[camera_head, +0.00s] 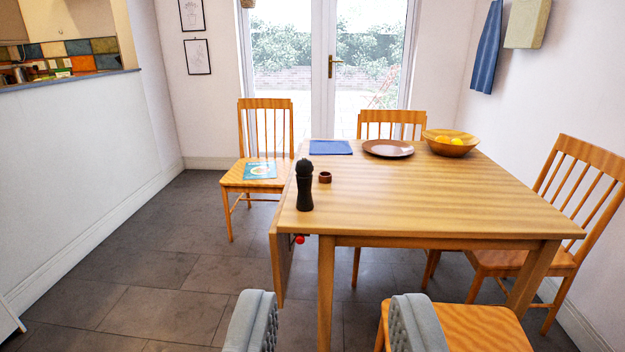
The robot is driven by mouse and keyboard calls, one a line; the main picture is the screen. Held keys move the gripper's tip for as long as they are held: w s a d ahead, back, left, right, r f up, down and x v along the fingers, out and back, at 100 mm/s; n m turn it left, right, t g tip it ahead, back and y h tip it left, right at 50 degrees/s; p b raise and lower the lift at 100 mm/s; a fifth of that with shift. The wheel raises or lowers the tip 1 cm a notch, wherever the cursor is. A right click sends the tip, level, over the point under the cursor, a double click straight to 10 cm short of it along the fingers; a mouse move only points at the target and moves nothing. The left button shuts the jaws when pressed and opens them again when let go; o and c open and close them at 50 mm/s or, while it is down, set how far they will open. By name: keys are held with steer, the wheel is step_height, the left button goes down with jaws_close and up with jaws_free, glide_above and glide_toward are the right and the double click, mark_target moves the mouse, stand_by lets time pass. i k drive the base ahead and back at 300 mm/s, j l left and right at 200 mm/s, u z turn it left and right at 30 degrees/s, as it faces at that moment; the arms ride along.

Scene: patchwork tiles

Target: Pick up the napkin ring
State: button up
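A small dark brown napkin ring (325,177) sits on the wooden table (420,205), near its left edge. A black pepper mill (304,188) stands upright just to its left and a little nearer to me. My gripper (335,325) shows at the bottom of the view, with two grey padded fingers wide apart. It is open, with nothing visible between the fingers. It is well short of the napkin ring, on the near side of the table.
A blue napkin (330,147), brown plate (388,148) and wooden bowl (450,144) with yellow fruit lie toward the table's far side. Chairs surround the table, one (470,328) close at the near right. Tiled floor (150,260) to the left is clear.

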mark_target(324, 177)
steer(key=i+j+z, duration=0.3)
steer(key=i+j, duration=0.45)
steer(key=i, duration=0.25)
steer(key=i+j+z, duration=0.35)
steer(key=i+j, duration=0.55)
